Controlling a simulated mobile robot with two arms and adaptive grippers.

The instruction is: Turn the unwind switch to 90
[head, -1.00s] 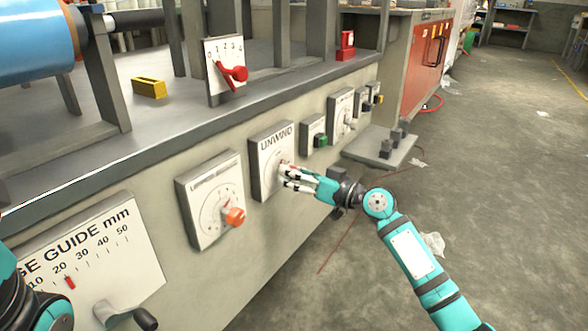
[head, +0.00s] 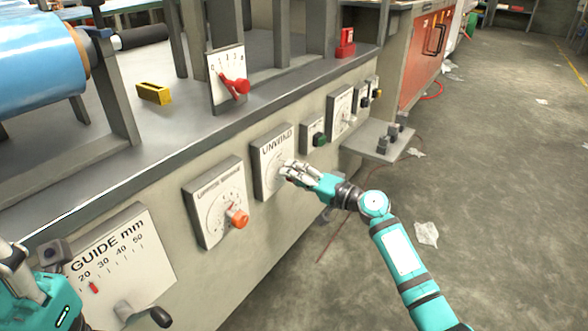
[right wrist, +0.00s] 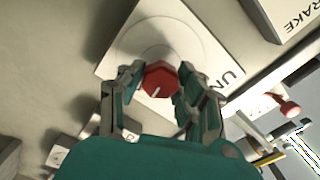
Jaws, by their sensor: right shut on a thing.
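The unwind switch is a white panel (head: 264,182) marked UNWIND on the machine's front face. Its red knob (right wrist: 160,76) shows in the right wrist view, with a short white line on its face. The fingers hide the knob in the head view. My right gripper (head: 287,171) is at the panel. In the right wrist view its fingers (right wrist: 158,84) are shut on the knob from both sides. The scale numbers are too small to read. My left gripper is partly in view at the lower left edge, apart from the unwind panel; its fingertips do not show clearly.
A panel with an orange knob (head: 237,218) is left of the unwind panel, and a green button box (head: 319,139) is right of it. A red lever (head: 235,86) stands above. A crank handle (head: 159,316) juts out at the lower left.

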